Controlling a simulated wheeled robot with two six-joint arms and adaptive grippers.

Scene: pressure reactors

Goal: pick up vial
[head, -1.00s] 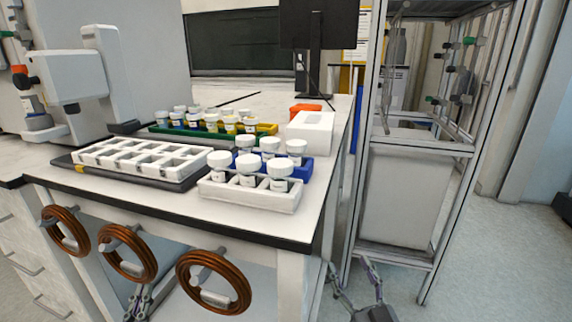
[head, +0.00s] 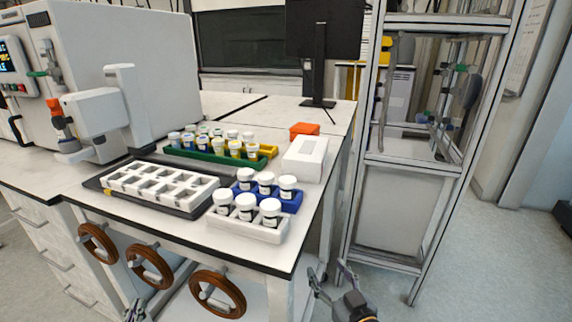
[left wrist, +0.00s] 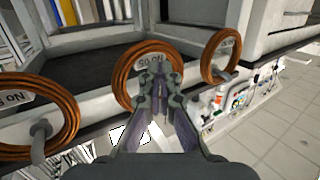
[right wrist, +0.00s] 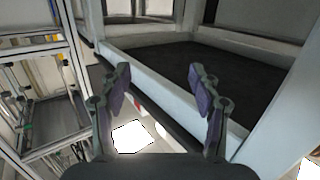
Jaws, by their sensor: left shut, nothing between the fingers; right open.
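Several white-capped vials stand upright in racks on the bench. A white rack (head: 247,231) at the front right holds a row of vials, one of them the front right vial (head: 270,212). A blue rack (head: 291,204) behind it holds more, such as a vial (head: 287,187). Green and yellow racks with vials stand further back. My left gripper (head: 134,308) is low in front of the bench, below the tabletop; in the left wrist view (left wrist: 158,75) it is shut and empty. My right gripper (head: 330,272) is open and empty, low to the right of the bench; its fingers show apart (right wrist: 160,85).
A black tray with a white slotted block (head: 160,185) lies left of the racks. A white box (head: 304,158) and orange box (head: 304,130) stand behind. Coiled brown tubes (head: 217,293) hang on the bench front. A metal-framed shelf (head: 405,170) stands right of the bench.

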